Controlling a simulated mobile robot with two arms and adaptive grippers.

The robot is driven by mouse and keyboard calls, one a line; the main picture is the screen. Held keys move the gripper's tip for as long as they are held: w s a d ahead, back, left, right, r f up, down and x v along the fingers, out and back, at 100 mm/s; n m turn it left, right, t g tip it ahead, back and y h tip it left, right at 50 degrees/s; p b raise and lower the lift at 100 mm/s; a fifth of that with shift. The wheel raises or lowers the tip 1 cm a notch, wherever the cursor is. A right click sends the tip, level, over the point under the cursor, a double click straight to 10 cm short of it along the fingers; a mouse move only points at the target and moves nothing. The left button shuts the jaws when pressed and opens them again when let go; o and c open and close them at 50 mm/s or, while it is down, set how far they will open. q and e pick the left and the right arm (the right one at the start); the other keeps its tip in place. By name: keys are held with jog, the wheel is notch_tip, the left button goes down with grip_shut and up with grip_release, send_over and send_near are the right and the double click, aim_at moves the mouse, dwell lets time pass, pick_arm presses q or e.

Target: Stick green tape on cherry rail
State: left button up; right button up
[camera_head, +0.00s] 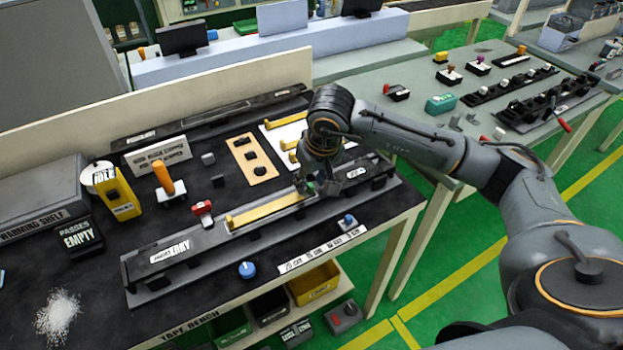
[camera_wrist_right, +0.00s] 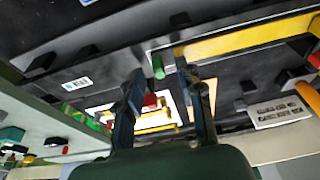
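My right gripper (camera_head: 322,186) points down over the right part of the long black fixture (camera_head: 215,240) at the front of the dark bench. In the right wrist view its two fingers (camera_wrist_right: 160,80) are apart. A small green piece (camera_wrist_right: 158,66), perhaps the green tape, shows near the fingertips by the end of a yellow rail (camera_wrist_right: 245,40); I cannot tell whether the fingers touch it. That yellow rail (camera_head: 268,211) lies in the fixture. No rail is clearly cherry-coloured; a small red thing (camera_wrist_right: 151,101) shows between the fingers, farther off. My left gripper is not in view.
A second bench (camera_head: 420,125) is at right.

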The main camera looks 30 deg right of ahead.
jog(key=v, duration=1.2)
